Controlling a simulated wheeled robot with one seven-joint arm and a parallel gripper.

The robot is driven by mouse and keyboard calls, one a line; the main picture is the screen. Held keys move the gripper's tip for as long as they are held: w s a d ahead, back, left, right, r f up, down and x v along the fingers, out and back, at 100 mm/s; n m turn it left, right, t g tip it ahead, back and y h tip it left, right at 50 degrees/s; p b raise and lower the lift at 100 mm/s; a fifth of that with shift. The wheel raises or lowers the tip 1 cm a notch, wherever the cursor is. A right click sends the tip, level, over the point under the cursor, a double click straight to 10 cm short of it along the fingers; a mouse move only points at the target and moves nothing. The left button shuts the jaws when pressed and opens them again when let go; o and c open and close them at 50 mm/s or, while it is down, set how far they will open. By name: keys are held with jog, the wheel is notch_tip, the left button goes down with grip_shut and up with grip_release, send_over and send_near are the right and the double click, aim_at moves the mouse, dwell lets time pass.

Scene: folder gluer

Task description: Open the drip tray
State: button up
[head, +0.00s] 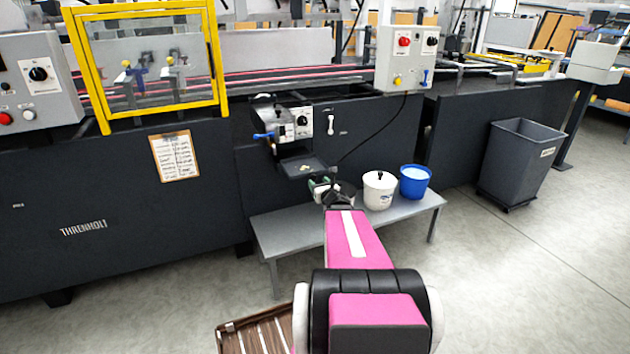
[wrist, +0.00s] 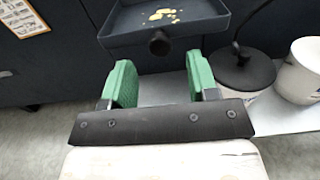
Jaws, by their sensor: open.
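The drip tray (head: 301,167) is a shallow dark tray sticking out from the machine's front, below a small grey unit with a dial. In the wrist view the drip tray (wrist: 165,34) has yellow crumbs or glue bits in it and a round dark knob (wrist: 159,43) on its front. My gripper (head: 322,186) is just in front of and below the tray in the head view. In the wrist view my gripper (wrist: 158,80) has its two green fingers apart, with the knob just beyond and between them. Nothing is held. I cannot tell how far the tray is pulled out.
A low grey bench (head: 270,232) stands under the tray, with a white pot (head: 379,192) and a blue bucket (head: 415,182) on it. A dark-lidded pot (wrist: 243,72) is right of my gripper. A grey bin (head: 515,165) stands at right.

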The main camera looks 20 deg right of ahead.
jog(key=s, duration=0.5)
jog(key=shift+s, duration=0.1)
jog(key=s+a+f+m+g+h, duration=0.1)
jog(key=a+f+m+g+h, duration=0.55)
jog(key=m, duration=1.75)
jog(key=s+a+f+m+g+y, duration=0.1)
jog(key=s+a+m+g+y, duration=0.2)
jog(key=a, duration=0.6)
jog(key=s+a+f+m+g+y, duration=0.2)
jog(key=s+a+m+g+y, duration=0.1)
jog(key=s+a+m+g, duration=0.4)
jog(key=shift+a+m+g, duration=0.75)
jog(key=shift+a+m, duration=0.25)
jog(key=shift+a, duration=0.05)
jog(key=shift+y, duration=0.25)
